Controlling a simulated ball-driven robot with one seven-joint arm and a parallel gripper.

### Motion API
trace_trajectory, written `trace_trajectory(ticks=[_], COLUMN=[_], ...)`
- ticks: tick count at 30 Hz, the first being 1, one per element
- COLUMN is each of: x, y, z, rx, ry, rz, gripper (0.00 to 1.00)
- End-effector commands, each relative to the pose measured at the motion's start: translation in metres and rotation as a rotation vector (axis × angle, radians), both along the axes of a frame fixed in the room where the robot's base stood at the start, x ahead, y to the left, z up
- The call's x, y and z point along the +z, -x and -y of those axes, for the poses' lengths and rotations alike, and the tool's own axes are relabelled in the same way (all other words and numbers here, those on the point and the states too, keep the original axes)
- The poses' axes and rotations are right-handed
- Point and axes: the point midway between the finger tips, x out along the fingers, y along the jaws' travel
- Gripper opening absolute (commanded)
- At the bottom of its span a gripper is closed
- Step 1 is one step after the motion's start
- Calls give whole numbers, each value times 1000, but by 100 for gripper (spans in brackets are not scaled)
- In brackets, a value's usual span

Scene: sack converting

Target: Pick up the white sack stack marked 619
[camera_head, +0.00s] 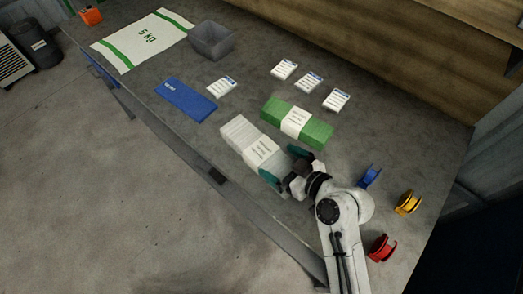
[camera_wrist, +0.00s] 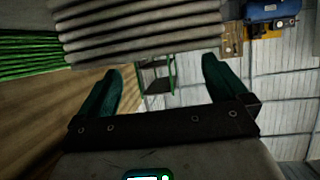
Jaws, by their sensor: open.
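A white sack stack (camera_head: 238,132) with a pale paper band lies on the table in front of my gripper. The band's print is too small to read, so I cannot confirm 619. My gripper (camera_head: 284,164) is open at the stack's right end, with one teal finger toward each long side. In the wrist view the stack's layered grey-white edges (camera_wrist: 145,30) fill the top, beyond the open fingertips (camera_wrist: 161,68). I cannot tell whether the fingers touch it.
A green banded stack (camera_head: 318,132) lies close behind the white one; its edges also show in the wrist view (camera_wrist: 28,58). A blue folded sack (camera_head: 186,100), white label packs (camera_head: 309,81) and a grey bin (camera_head: 212,41) lie farther off. Coloured tape reels (camera_head: 408,203) stand right of my arm.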

Motion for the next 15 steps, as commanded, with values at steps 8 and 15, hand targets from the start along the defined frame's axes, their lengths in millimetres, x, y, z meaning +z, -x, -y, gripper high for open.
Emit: trace_trajectory(ticks=[8, 15], x=[-8, -20], y=[-20, -37], z=[-20, -38], rx=[2, 0], ry=[2, 1], rz=[-1, 1], gripper=[100, 100])
